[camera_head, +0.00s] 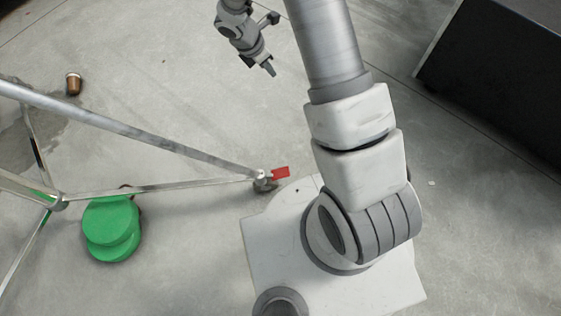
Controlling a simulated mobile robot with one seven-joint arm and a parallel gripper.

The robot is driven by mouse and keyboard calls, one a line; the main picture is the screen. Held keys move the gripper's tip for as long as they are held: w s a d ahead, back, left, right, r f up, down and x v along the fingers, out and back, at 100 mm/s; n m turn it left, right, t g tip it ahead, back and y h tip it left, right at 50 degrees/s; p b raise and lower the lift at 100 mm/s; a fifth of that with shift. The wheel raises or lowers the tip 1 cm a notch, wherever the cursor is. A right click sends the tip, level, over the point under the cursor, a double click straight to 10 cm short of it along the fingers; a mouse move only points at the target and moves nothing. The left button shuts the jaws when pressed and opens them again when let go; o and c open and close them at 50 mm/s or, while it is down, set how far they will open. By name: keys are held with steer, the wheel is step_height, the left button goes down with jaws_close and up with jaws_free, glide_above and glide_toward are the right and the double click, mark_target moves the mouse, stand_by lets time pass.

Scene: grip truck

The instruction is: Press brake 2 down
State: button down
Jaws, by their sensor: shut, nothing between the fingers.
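A small red brake lever (280,172) sticks out to the right from a caster (263,182) at the corner where metal tubes meet. No number shows on it, so I cannot tell whether it is brake 2. Its exact tilt is too small to tell. My gripper (269,69) is shut and empty at the top of the view. It is well apart from the red lever, which lies below it in the picture.
A metal tube frame (130,130) spans the left side. A green rounded object (110,228) stands by its lower tube. A small brown cup-like object (73,83) is at upper left. A dark box (500,75) fills the upper right. Bare concrete floor (180,75) lies between.

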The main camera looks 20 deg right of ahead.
step_height(320, 180, down, 18)
steer(key=s+a+n+g+b, duration=0.1)
steer(key=s+a+n+b, duration=0.15)
steer(key=n, duration=0.35)
steer(key=n+g+b, duration=0.1)
steer(key=n+b, duration=0.2)
steer(key=n, duration=0.3)
glide_toward(284, 171)
steer(key=shift+y, duration=0.3)
steer(key=b+x, duration=0.4)
steer(key=x, duration=0.2)
steer(key=shift+d, duration=0.15)
steer(key=shift+d+f, duration=0.1)
steer(key=shift+f, duration=0.2)
